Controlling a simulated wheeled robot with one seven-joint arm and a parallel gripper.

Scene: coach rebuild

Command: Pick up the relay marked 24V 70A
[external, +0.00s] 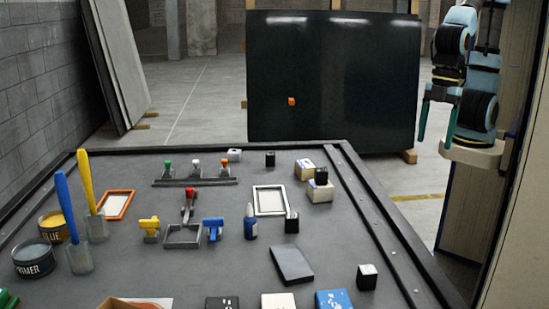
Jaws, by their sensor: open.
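Several small black cubes that look like relays are on the dark table (340,240). One relay (367,277) stands alone near the front right. Another relay (292,222) stands at the lower edge of a white frame. A third relay (321,176) is at the white boxes, and one more relay (270,158) stands at the back. Their markings are too small to read, so I cannot tell which is 24V 70A. My gripper (437,120) is at the upper right, beyond the table's right edge. It is open and empty, with its fingers pointing down, apart from every relay.
Tins (34,258) and upright brushes (87,190) stand at the left. Coloured-handled tools (187,205) and a blue bottle (251,222) occupy the middle. A flat dark block (291,266) lies near the front. A raised rail runs along the table's right side. A tan panel (510,150) stands beside my arm.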

